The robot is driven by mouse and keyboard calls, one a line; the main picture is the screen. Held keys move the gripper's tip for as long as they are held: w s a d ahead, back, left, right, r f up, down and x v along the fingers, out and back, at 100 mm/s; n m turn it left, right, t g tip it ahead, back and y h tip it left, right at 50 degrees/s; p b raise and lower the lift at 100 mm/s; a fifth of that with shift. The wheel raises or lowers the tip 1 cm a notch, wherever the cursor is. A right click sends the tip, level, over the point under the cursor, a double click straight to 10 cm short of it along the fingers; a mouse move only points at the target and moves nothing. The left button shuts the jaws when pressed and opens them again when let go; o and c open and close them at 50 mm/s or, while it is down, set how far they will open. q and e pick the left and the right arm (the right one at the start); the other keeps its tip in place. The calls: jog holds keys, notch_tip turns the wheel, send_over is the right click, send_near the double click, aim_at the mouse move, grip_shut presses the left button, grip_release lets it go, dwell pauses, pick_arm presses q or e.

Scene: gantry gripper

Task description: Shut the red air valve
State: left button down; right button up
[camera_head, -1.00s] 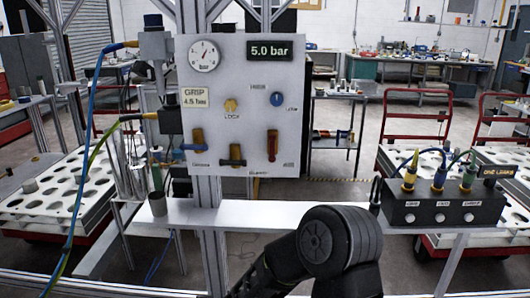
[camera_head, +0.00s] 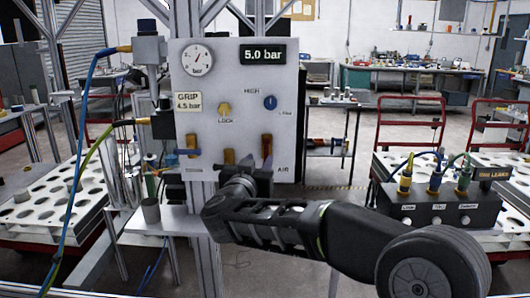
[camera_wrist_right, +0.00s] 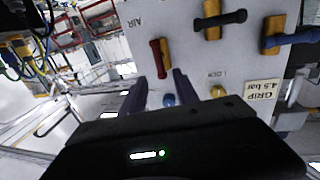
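The red air valve (camera_wrist_right: 159,58) is on the white panel beside the label AIR. Its red handle stands upright along the panel, crosswise to the black and blue handles. In the head view my right gripper (camera_head: 262,160) is in front of this valve and hides most of it. In the right wrist view the gripper (camera_wrist_right: 159,80) is open, with the lower end of the red handle in the gap between its two dark fingertips. I cannot tell whether they touch it. My left gripper is not in view.
The black-handled valve (camera_wrist_right: 220,18) and blue-handled valve (camera_wrist_right: 290,38) sit close beside the red one. A yellow lock knob (camera_head: 224,109), a blue knob (camera_head: 270,102) and a gauge (camera_head: 198,59) are above. A black box with cables (camera_head: 436,208) stands at right.

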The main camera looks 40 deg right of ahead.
aim_at(266, 150)
jog(key=x, duration=0.7)
jog(key=shift+w+d+p, duration=0.2)
jog(key=shift+w+p, duration=0.1)
grip_shut()
dwell(0.4)
